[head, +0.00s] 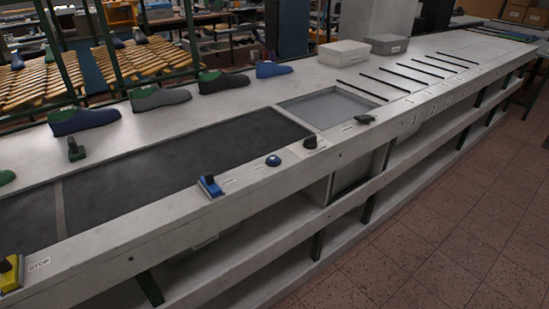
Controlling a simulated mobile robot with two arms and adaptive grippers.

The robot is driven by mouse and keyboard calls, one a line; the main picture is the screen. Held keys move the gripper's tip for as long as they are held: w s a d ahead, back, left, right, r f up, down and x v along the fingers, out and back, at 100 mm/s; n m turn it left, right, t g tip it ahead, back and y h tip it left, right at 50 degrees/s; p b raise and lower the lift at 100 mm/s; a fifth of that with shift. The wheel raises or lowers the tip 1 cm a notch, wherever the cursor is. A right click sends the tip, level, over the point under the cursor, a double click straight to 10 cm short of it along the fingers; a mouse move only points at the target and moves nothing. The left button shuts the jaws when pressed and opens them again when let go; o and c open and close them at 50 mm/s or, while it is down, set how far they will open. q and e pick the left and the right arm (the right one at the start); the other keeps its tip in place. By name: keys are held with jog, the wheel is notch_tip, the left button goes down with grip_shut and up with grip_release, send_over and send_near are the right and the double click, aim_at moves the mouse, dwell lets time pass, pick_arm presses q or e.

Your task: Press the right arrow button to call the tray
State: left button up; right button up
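A row of controls runs along the bench's front ledge. A yellow control (10,272) sits beside a STOP label at the far left. Further right are a blue boxy control (210,186), a round blue button (272,160), a dark knob-like control (310,142) and a dark lever-like piece (365,119). Small labels lie beside some of them, too small to read, and I cannot make out which control bears a right arrow. A grey shallow rectangular tray or recess (332,108) is set in the bench top and looks empty. Neither of my grippers is in view.
A dark belt surface (190,160) fills the left of the bench (300,76). Several shoe lasts, including a blue one (84,121), stand along its back. Two grey boxes (343,53) (389,44) and dark strips lie further right. Wooden racks stand behind. The tiled floor (440,240) is clear.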

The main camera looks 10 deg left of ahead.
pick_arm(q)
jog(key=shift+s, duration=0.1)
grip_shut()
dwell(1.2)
